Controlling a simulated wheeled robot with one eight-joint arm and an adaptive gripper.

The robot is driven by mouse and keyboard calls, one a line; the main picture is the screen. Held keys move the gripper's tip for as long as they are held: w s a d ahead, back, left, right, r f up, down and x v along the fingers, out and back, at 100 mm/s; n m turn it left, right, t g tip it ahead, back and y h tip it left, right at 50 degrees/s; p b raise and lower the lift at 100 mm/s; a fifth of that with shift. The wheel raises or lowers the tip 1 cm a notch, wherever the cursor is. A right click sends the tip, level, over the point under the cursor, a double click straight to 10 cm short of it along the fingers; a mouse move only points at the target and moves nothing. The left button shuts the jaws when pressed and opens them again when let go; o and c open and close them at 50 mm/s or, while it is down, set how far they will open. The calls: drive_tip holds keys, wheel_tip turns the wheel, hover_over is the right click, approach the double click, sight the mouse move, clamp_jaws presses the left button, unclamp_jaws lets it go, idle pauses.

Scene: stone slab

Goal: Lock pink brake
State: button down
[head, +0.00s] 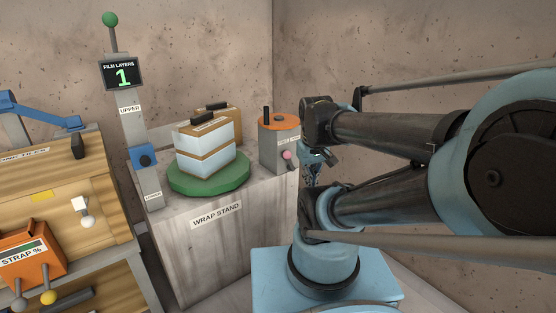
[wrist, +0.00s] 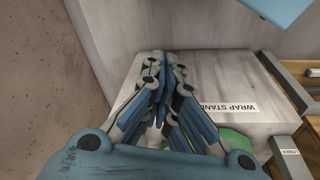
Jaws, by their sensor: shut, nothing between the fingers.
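The pink brake shows as a small pink knob (head: 287,155) on the front of a grey box (head: 272,150) with an orange disc and a black upright handle on top. The box stands at the right end of the wrap stand (head: 212,216). My gripper (head: 314,181) is just right of the box in the head view, partly hidden by my own arm, and appears apart from the knob. In the wrist view its fingers (wrist: 163,62) are shut and empty, over the wrap stand's edge. I cannot make out the pink knob in the wrist view.
Wrapped cartons (head: 206,149) sit on a green turntable (head: 210,180) left of the box. A post (head: 135,150) with a blue carriage and a film-layers display reading 1 stands further left. A wooden strapping machine (head: 60,180) is at far left. Walls stand close behind.

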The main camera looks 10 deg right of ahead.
drive_tip(key=w+a+r+n+h, duration=0.1)
drive_tip(key=w+a+r+n, duration=0.1)
drive_tip(key=w+n, duration=0.45)
drive_tip(key=w+a+r+n+h, duration=0.15)
drive_tip(key=w+n, duration=0.25)
drive_tip(key=w, duration=0.6)
drive_tip(key=w+a+f+n+h, duration=0.2)
drive_tip(key=w+a+f+n, duration=0.2)
drive_tip(key=w+a+n, duration=0.5)
drive_tip(key=shift+w+a, duration=1.45)
drive_tip(key=shift+w, duration=0.65)
drive_tip(key=shift+f, duration=0.1)
drive_tip(key=shift+w+d+f, duration=0.55)
drive_tip(key=shift+d+f, duration=0.75)
drive_tip(key=shift+d, duration=0.05)
drive_tip(key=shift+w+d+f, duration=0.55)
drive_tip(key=shift+d+f, duration=0.75)
drive_tip(key=shift+f, duration=0.05)
drive_tip(key=shift+w+d+f, duration=0.55)
drive_tip(key=shift+d+f, duration=0.75)
drive_tip(key=shift+d, duration=0.05)
